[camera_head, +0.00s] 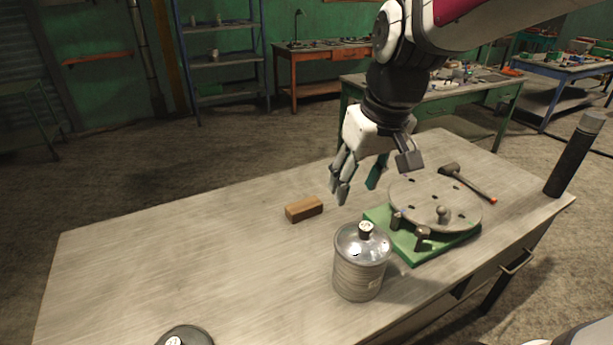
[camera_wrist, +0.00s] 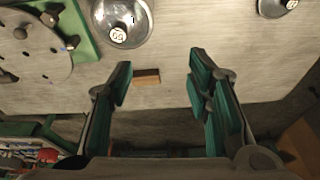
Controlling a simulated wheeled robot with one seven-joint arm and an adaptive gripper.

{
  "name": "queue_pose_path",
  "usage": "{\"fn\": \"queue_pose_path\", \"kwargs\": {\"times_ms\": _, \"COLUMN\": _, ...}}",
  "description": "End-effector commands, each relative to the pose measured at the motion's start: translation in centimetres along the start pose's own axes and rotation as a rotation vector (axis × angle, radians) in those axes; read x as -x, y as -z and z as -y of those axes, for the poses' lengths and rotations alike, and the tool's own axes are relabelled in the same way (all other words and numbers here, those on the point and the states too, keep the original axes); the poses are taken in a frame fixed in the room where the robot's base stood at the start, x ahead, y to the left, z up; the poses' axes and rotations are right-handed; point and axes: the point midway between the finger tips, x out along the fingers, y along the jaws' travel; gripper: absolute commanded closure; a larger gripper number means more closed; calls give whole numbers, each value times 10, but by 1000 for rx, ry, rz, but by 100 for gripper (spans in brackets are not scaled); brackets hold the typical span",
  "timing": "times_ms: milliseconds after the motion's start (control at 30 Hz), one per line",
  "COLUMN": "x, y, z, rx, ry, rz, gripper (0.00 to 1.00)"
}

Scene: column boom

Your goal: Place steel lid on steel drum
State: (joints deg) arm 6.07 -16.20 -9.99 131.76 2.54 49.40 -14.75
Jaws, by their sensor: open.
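The steel drum (camera_head: 360,279) is a round ribbed metal can standing upright near the front edge of the table. A dark round lid-like piece (camera_head: 198,331) with a similar labelled knob is cut off at the bottom of the head view; a similar round piece (camera_wrist: 268,9) is at the top right of the wrist view. I cannot tell whether it is the steel lid. My gripper (camera_head: 374,182) is open and empty, above the table behind the drum.
A wooden block (camera_head: 304,209) lies left of my gripper. A green base with a round grey plate (camera_head: 420,194) stands right of the drum, with a hammer (camera_head: 467,184) behind it. A dark cylinder (camera_head: 570,162) stands at the right corner. The table's left part is clear.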

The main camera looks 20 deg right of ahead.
Motion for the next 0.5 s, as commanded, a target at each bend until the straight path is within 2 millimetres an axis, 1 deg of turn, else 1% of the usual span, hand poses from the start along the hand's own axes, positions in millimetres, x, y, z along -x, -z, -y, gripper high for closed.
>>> {"fn": "queue_pose_path", "kwargs": {"times_ms": 33, "x": 13, "y": -9, "z": 14, "rx": 14, "ry": 3, "rz": -36, "gripper": 55}}
{"fn": "queue_pose_path", "kwargs": {"times_ms": 100, "x": 26, "y": -22, "z": 32, "rx": 25, "ry": 5, "rz": -76, "gripper": 55}}
{"fn": "queue_pose_path", "kwargs": {"times_ms": 200, "x": 42, "y": -41, "z": 52, "rx": 36, "ry": 5, "rz": -129, "gripper": 55}}
{"fn": "queue_pose_path", "kwargs": {"times_ms": 333, "x": 53, "y": -62, "z": 68, "rx": 46, "ry": 2, "rz": -182, "gripper": 55}}
{"fn": "queue_pose_path", "kwargs": {"times_ms": 400, "x": 56, "y": -70, "z": 73, "rx": 48, "ry": -1, "rz": -201, "gripper": 55}}
{"fn": "queue_pose_path", "kwargs": {"times_ms": 500, "x": 59, "y": -77, "z": 76, "rx": 50, "ry": -3, "rz": -217, "gripper": 55}}
